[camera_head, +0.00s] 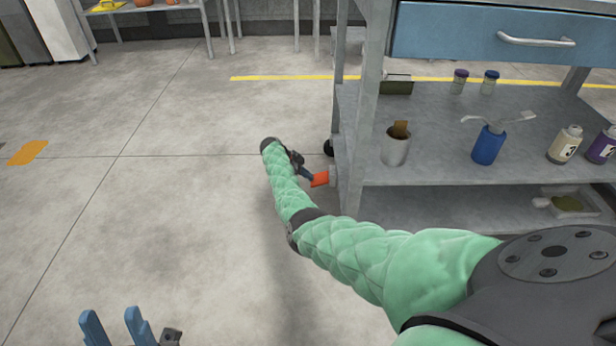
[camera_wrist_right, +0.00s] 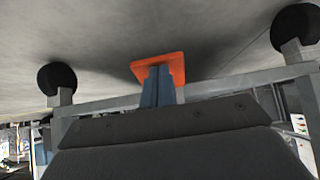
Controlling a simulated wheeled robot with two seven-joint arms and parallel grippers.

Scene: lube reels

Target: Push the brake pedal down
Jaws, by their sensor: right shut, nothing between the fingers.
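The brake pedal is a flat orange plate, seen low beside the cart's near left leg in the head view (camera_head: 320,179) and at the upper middle of the right wrist view (camera_wrist_right: 174,60). My right gripper (camera_head: 307,175) is at the pedal, its blue fingers (camera_wrist_right: 158,88) closed together and empty. The fingertips overlap the pedal's face in the wrist view; I cannot tell whether they touch or how far the pedal is tilted. My left gripper (camera_head: 116,328) is at the bottom left of the head view, its two blue fingers apart and empty, away from the cart.
The grey cart (camera_head: 450,175) stands at the right with a blue drawer (camera_head: 470,32). Black wheels (camera_wrist_right: 57,78) show in the wrist view. The floor left of the cart is clear.

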